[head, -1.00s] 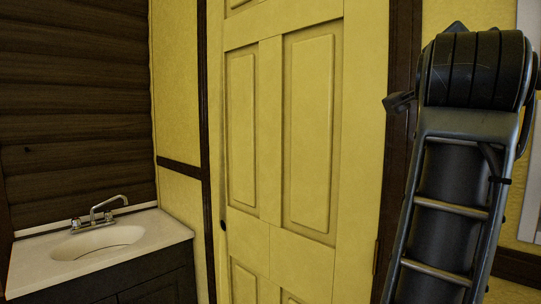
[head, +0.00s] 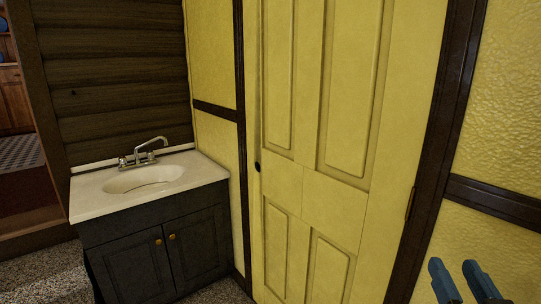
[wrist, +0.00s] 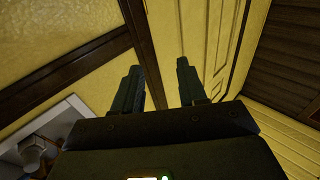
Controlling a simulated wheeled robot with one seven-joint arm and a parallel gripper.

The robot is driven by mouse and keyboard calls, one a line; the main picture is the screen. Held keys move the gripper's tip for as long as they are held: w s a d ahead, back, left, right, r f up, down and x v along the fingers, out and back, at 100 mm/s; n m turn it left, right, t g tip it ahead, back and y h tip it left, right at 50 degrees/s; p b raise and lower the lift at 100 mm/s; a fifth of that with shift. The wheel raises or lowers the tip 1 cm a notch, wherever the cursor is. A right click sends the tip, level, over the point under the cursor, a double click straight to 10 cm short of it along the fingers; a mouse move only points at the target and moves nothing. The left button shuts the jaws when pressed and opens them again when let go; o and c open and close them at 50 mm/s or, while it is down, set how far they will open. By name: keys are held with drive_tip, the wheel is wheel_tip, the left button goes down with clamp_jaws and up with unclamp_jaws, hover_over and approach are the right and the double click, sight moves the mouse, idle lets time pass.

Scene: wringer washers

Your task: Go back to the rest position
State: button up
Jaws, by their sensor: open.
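My gripper (head: 457,272) shows at the bottom right of the head view, its two bluish fingers apart with nothing between them. In the wrist view my gripper (wrist: 158,85) is also open and empty. Its dark fingers point toward the yellow wall and the door frame. The rest of the arm is out of the head view.
A yellow panelled door (head: 330,170), shut, stands ahead in a dark frame (head: 440,150). A dark sink cabinet (head: 165,250) with a white top (head: 205,170) stands on the left by a dark log wall (head: 110,80). Speckled floor (head: 40,275) shows at lower left.

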drive_tip(key=s+a+f+n+g+y, duration=0.1)
drive_tip(key=s+f+y, duration=0.1)
drive_tip(key=s+f, duration=0.55)
drive_tip(key=s+a+f+n+g+y, duration=0.15)
drive_tip(key=s+f, duration=0.25)
drive_tip(key=s, duration=0.6)
drive_tip(key=s+a+g, duration=0.1)
drive_tip(key=s, duration=1.4)
drive_tip(key=shift+a+g, duration=0.35)
drive_tip(key=shift+w+f+m, duration=0.1)
drive_tip(key=shift+m, duration=0.15)
